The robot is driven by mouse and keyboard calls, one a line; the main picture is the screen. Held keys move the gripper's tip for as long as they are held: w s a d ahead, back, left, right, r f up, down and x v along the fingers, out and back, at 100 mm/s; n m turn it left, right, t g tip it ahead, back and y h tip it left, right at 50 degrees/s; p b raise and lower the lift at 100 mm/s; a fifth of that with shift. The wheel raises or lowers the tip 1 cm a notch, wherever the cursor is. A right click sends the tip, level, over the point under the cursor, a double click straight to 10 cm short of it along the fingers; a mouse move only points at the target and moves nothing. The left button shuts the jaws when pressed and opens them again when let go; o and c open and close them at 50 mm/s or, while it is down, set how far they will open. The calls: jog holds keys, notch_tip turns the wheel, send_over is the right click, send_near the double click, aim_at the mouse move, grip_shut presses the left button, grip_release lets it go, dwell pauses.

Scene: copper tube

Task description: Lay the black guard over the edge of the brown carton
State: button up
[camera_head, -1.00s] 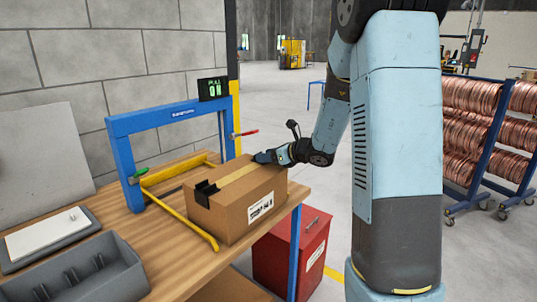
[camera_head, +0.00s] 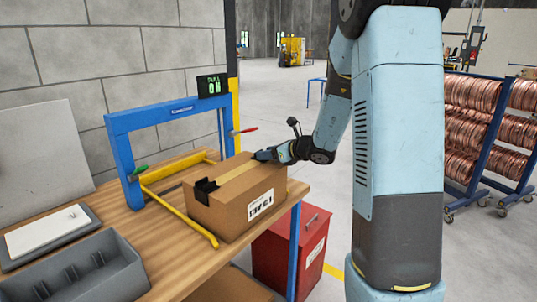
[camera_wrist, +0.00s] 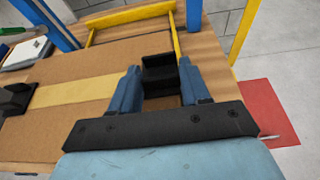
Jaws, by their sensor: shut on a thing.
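The brown carton (camera_head: 225,212) sits on the wooden bench with a strip of tape along its top. A black guard (camera_head: 205,188) sits over its left edge; it also shows at the left of the wrist view (camera_wrist: 14,100). My gripper (camera_head: 262,156) is at the carton's far right end. In the wrist view my gripper (camera_wrist: 160,82) is shut on another black guard (camera_wrist: 158,70), held between its blue fingers at the carton's edge. I cannot tell whether this guard touches the carton. The head view hides it behind my gripper.
A blue frame (camera_head: 165,113) with yellow bars (camera_head: 180,215) stands behind and left of the carton. A grey tray (camera_head: 75,270) is at the front left. A red cabinet (camera_head: 290,250) stands below the bench's right end. Copper coil racks (camera_head: 490,125) are far right.

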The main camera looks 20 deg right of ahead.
jog(key=o, duration=1.2)
jog(key=v, duration=1.4)
jog(key=s+a+r+n+g+h, duration=0.1)
jog(key=s+a+r+n+g, duration=0.2)
jog(key=s+a+n+g, duration=0.75)
jog(key=s+d+r+n+t+h, duration=0.1)
jog(key=s+n+t+h, duration=0.1)
jog(key=s+n, duration=0.5)
jog(key=s+d+r+n+t+h, duration=0.1)
jog(key=s+n+t+h, duration=0.2)
jog(key=s+n+h, duration=0.2)
jog(key=s+n, duration=0.3)
jog(key=n, duration=0.3)
jog(key=shift+s+d+r, duration=0.2)
jog(key=shift+d+r, duration=0.15)
jog(key=shift+r, duration=0.05)
